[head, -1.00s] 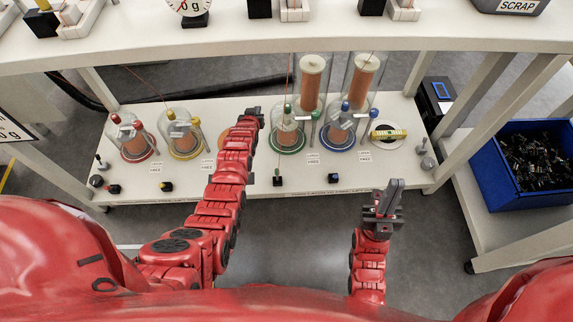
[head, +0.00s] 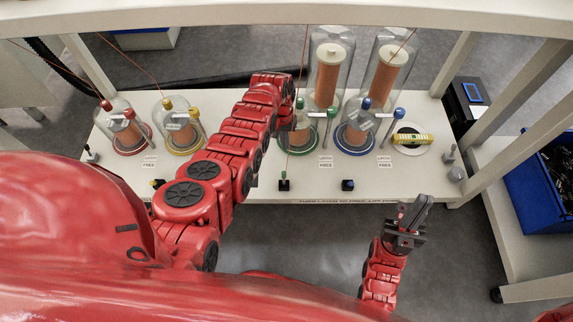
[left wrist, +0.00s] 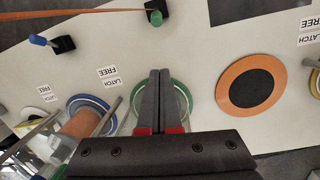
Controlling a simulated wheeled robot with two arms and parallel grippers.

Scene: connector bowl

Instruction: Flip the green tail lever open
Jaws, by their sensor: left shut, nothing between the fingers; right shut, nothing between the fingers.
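A small black block with a green-topped lever (head: 283,183) stands at the shelf's front, below the green-ringed bell jar (head: 297,138). The same green lever (left wrist: 155,16) is at the top of the left wrist view, with an orange cord close by. I cannot tell its lever angle. My left gripper (left wrist: 160,76) is shut and empty. It points down over the green ring (left wrist: 186,100), apart from the lever; in the head view my own arm hides its fingers. My right gripper (head: 420,204) is shut and empty, in front of the shelf's front edge.
A blue-ringed jar (head: 356,137) stands to the right, and yellow (head: 184,138) and red (head: 130,137) ones to the left. A blue-topped block (head: 348,184) is beside the green one. An orange disc (left wrist: 251,85) lies flat. Cords rise from the shelf.

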